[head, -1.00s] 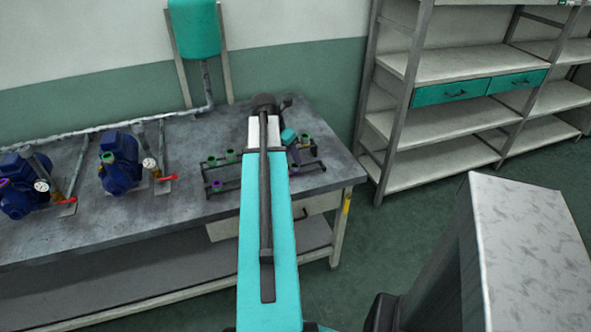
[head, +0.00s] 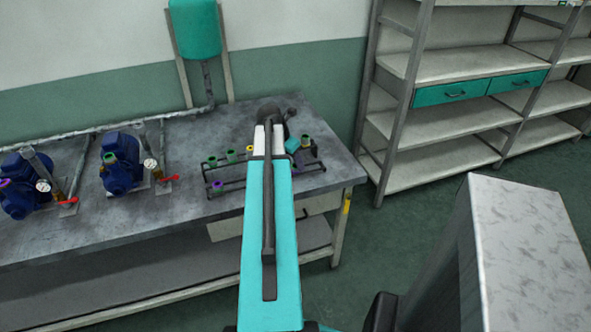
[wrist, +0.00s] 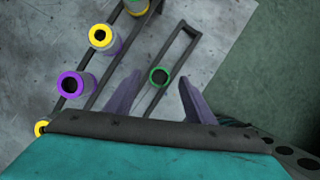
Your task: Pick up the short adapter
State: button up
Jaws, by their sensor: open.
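A rack (head: 232,186) on the bench holds several upright adapters with coloured rings. In the wrist view, an adapter with a green ring (wrist: 159,76) stands in the rack's dark frame (wrist: 190,38), between the tips of my gripper (wrist: 159,79). My gripper is open, with one purple-grey finger on each side of that adapter and apparently not touching it. Adapters with a purple ring (wrist: 72,85) and a yellow ring (wrist: 101,37) stand to the left. I cannot tell from labels which one is the short adapter. In the head view my arm hides the rack's middle.
Blue pumps (head: 121,165) with red-handled valves stand on the bench (head: 175,215) left of the rack. Metal shelving (head: 440,130) stands right. The bench between pumps and rack is clear.

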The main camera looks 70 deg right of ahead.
jog(key=shift+x, duration=1.2)
jog(key=c, duration=1.2)
jog(key=shift+r, duration=0.1)
jog(key=shift+r+b, duration=0.3)
jog(key=shift+r, duration=1.35)
jog(key=w+a, duration=0.2)
jog(key=a, duration=0.3)
jog(key=w+a+r+b, duration=0.1)
jog(key=a, duration=0.4)
jog(key=w+a, duration=0.2)
jog(key=a, duration=0.3)
jog(key=shift+w+r+b, duration=0.25)
jog(key=shift+w+b, duration=0.05)
jog(key=shift+b, duration=0.1)
